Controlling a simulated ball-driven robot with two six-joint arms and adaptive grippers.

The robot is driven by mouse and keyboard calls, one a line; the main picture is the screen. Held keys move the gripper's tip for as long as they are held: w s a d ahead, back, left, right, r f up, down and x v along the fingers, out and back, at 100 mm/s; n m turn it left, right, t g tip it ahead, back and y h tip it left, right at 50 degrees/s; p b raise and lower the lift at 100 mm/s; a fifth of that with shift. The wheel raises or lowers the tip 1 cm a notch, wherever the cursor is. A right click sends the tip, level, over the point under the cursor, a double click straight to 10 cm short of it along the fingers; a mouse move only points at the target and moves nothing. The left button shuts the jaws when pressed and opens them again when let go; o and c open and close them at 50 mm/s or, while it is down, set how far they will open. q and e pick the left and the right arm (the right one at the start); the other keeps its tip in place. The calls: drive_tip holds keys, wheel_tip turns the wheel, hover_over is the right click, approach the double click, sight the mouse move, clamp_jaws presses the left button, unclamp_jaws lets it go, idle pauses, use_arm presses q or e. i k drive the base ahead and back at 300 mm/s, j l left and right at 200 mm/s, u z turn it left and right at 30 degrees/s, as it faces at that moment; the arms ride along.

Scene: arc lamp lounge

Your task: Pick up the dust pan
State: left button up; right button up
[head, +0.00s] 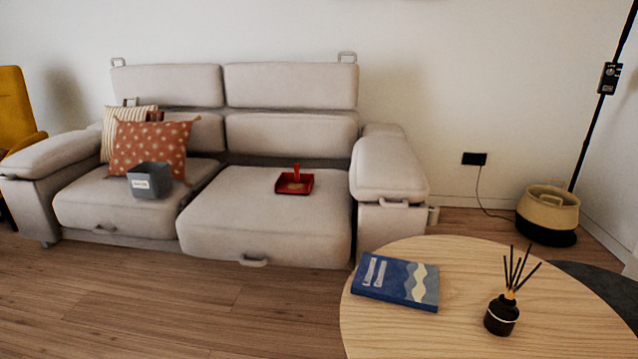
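A red dust pan (294,184) lies on the right seat cushion of the light grey sofa (262,215). Its short red handle stands up at the back of the pan. Something small and tan shows in the pan, too small to tell what. Neither of my grippers shows in the head view.
A grey box (150,180) with a label sits on the left seat, by two cushions (150,148). At the front right, a round wooden table (470,325) holds a blue book (396,281) and a reed diffuser (502,314). Wooden floor (200,300) before the sofa is clear.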

sight(296, 183)
drive_tip(key=i+j+z, duration=0.1)
drive_tip(key=z, duration=0.3)
drive_tip(key=i+j+z, duration=0.1)
drive_tip(key=j+z, duration=0.15)
drive_tip(key=z, duration=0.15)
drive_tip(key=i+j+z, duration=0.1)
drive_tip(key=z, duration=0.3)
drive_tip(key=j+z, duration=0.4)
drive_tip(key=l, duration=0.1)
